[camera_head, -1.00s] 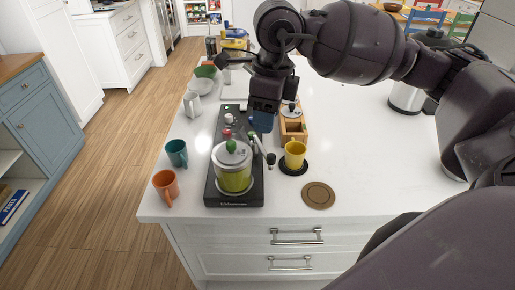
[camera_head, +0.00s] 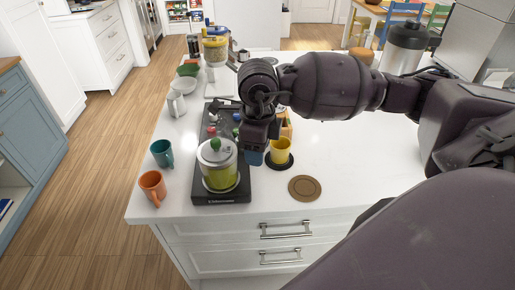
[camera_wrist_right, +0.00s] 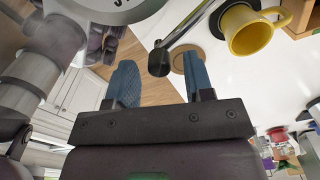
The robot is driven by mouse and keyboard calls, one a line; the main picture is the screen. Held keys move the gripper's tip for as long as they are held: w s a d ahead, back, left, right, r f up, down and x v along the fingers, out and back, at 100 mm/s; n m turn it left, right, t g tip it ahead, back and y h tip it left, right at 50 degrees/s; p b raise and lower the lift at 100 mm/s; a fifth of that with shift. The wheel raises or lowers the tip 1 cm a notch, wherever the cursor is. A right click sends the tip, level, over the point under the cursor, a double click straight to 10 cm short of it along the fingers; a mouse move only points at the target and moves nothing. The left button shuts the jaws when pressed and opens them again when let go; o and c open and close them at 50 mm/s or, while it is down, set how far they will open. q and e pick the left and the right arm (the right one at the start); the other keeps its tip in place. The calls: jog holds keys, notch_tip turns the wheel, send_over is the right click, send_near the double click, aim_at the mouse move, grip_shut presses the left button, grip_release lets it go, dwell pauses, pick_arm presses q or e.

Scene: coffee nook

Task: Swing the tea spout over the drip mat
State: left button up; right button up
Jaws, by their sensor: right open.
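The tea dispenser is a glass pot of green tea (camera_head: 219,176) on a black base (camera_head: 222,197). Its spout (camera_wrist_right: 183,27) is a thin metal arm with a black tip (camera_wrist_right: 159,62), seen in the right wrist view; in the head view my right gripper (camera_head: 254,158) hides it. That gripper is open, its two blue fingers pointing down at the pot's right side. In the wrist view the tip shows between the open fingers (camera_wrist_right: 157,75); I cannot tell whether they touch. A yellow cup (camera_head: 281,151) stands on the round black drip mat (camera_head: 279,168), right of the gripper.
A brown round coaster (camera_head: 304,188) lies near the counter's front edge. A teal mug (camera_head: 162,153) and an orange mug (camera_head: 152,186) stand left of the dispenser. A wooden box (camera_head: 287,127) is behind the cup. The counter's right side is largely clear.

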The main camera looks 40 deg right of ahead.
jog(key=shift+f, duration=0.25)
jog(key=c, duration=0.8)
grip_shut()
